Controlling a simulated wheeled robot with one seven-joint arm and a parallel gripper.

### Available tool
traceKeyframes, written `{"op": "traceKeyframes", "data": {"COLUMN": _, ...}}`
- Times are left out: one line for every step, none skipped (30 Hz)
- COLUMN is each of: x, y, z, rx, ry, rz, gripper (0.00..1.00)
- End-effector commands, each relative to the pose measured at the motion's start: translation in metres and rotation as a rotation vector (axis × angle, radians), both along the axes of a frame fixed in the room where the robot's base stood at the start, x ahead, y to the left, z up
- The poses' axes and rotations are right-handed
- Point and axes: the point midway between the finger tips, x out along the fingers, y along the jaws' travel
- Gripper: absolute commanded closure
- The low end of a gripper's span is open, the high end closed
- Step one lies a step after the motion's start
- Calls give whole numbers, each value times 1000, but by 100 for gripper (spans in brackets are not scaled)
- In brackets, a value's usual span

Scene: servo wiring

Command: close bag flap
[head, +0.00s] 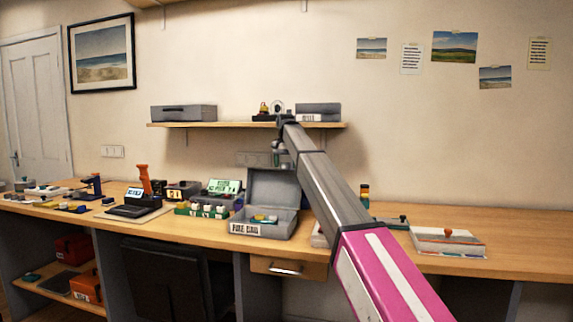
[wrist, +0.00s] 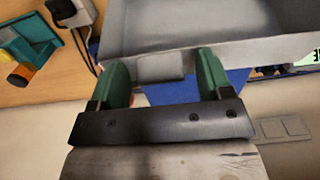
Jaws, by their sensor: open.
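The grey bag (head: 263,228) stands open on the workbench with a white label on its front. Its flap (head: 271,186) is raised upright at the back, and small coloured items lie inside. My gripper (head: 279,157) is at the flap's top edge. In the wrist view, my gripper's two green fingers (wrist: 162,72) are apart, one on each side of a small grey tab (wrist: 161,67) on the grey flap (wrist: 225,32). I cannot tell whether the fingers touch the flap. Nothing is held between them.
A wall shelf (head: 200,125) carrying grey boxes is close above my gripper. Left of the bag are a green crate (head: 203,211) and an orange-handled tool (head: 145,180). A white case with an orange knob (head: 447,240) sits to the right. The far-right benchtop (head: 525,235) is clear.

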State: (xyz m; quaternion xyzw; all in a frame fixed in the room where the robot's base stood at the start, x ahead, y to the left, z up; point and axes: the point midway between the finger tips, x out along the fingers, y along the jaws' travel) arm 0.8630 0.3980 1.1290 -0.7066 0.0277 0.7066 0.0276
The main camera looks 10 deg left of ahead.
Motion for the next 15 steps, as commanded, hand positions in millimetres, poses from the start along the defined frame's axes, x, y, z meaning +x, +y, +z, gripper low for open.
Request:
{"op": "traceKeyframes", "data": {"x": 0, "y": 0, "z": 0, "rx": 0, "ry": 0, "rz": 0, "gripper": 28}}
{"op": "traceKeyframes", "data": {"x": 0, "y": 0, "z": 0, "rx": 0, "ry": 0, "rz": 0, "gripper": 28}}
{"op": "traceKeyframes", "data": {"x": 0, "y": 0, "z": 0, "rx": 0, "ry": 0, "rz": 0, "gripper": 28}}
{"op": "traceKeyframes", "data": {"x": 0, "y": 0, "z": 0, "rx": 0, "ry": 0, "rz": 0, "gripper": 37}}
{"op": "traceKeyframes", "data": {"x": 0, "y": 0, "z": 0, "rx": 0, "ry": 0, "rz": 0, "gripper": 47}}
{"op": "traceKeyframes", "data": {"x": 0, "y": 0, "z": 0, "rx": 0, "ry": 0, "rz": 0, "gripper": 60}}
{"op": "traceKeyframes", "data": {"x": 0, "y": 0, "z": 0, "rx": 0, "ry": 0, "rz": 0, "gripper": 70}}
{"op": "traceKeyframes", "data": {"x": 0, "y": 0, "z": 1, "rx": 0, "ry": 0, "rz": 0, "gripper": 80}}
{"op": "traceKeyframes", "data": {"x": 0, "y": 0, "z": 1, "rx": 0, "ry": 0, "rz": 0, "gripper": 93}}
{"op": "traceKeyframes", "data": {"x": 0, "y": 0, "z": 1, "rx": 0, "ry": 0, "rz": 0, "gripper": 96}}
{"op": "traceKeyframes", "data": {"x": 0, "y": 0, "z": 1, "rx": 0, "ry": 0, "rz": 0, "gripper": 96}}
{"op": "traceKeyframes", "data": {"x": 0, "y": 0, "z": 1, "rx": 0, "ry": -1, "rz": 0, "gripper": 96}}
{"op": "traceKeyframes", "data": {"x": 0, "y": 0, "z": 1, "rx": 0, "ry": -2, "rz": 0, "gripper": 96}}
{"op": "traceKeyframes", "data": {"x": -1, "y": 0, "z": 1, "rx": 0, "ry": -4, "rz": 0, "gripper": 96}}
{"op": "traceKeyframes", "data": {"x": -2, "y": 0, "z": 1, "rx": -1, "ry": -8, "rz": 0, "gripper": 96}}
